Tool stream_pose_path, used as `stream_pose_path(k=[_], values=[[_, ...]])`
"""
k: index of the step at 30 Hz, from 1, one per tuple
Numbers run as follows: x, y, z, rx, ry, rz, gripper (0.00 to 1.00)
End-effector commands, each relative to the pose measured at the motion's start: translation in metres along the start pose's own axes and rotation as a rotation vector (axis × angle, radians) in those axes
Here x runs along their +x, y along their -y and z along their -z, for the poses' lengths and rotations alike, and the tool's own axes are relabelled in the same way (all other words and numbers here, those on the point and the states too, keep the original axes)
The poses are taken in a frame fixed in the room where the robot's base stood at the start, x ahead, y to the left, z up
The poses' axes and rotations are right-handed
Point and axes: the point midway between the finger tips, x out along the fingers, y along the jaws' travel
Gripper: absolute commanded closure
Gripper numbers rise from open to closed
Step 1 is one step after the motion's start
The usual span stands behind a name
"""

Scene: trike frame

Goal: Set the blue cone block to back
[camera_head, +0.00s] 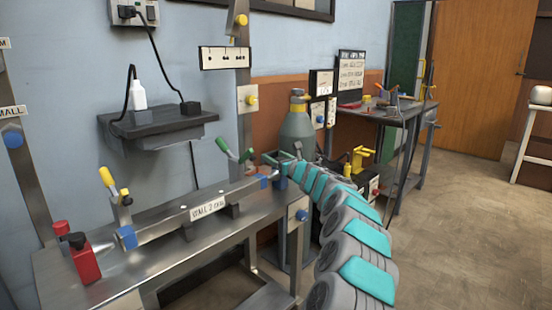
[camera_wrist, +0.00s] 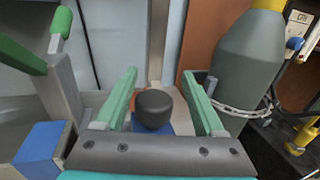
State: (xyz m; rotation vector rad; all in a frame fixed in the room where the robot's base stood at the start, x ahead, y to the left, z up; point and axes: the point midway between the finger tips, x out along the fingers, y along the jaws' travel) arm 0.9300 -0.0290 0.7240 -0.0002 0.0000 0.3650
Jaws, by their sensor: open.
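The blue cone block (camera_wrist: 172,129) shows in the wrist view between my gripper's fingers, mostly hidden under a dark round knob (camera_wrist: 154,107). In the head view a small blue part (camera_head: 281,182) shows at the right end of the steel bench, beside my gripper (camera_head: 277,163); my arm partly hides that spot. My gripper (camera_wrist: 159,76) is open in the wrist view, with one green finger on each side of the knob. I see a gap between the knob and the right finger; on the left I cannot tell contact. The cone itself is not visible.
A green-handled clamp (camera_head: 227,148) stands close left of my gripper, with a blue block (camera_wrist: 40,146) at its base. A grey gas cylinder (camera_head: 297,132) with a chain stands close right. A red cone block (camera_head: 84,260) sits at the bench's left end. Open floor (camera_head: 460,220) lies right.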

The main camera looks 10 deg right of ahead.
Motion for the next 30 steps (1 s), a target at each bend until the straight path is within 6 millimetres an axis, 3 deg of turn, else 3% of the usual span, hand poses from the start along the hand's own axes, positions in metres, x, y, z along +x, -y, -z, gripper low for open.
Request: stream_pose_path(k=[8, 30], values=[[-0.007, 0.0, -0.001, 0.002, 0.001, 0.0, 0.29], [-0.072, 0.0, 0.0, 0.003, 0.0, -0.001, 0.29]])
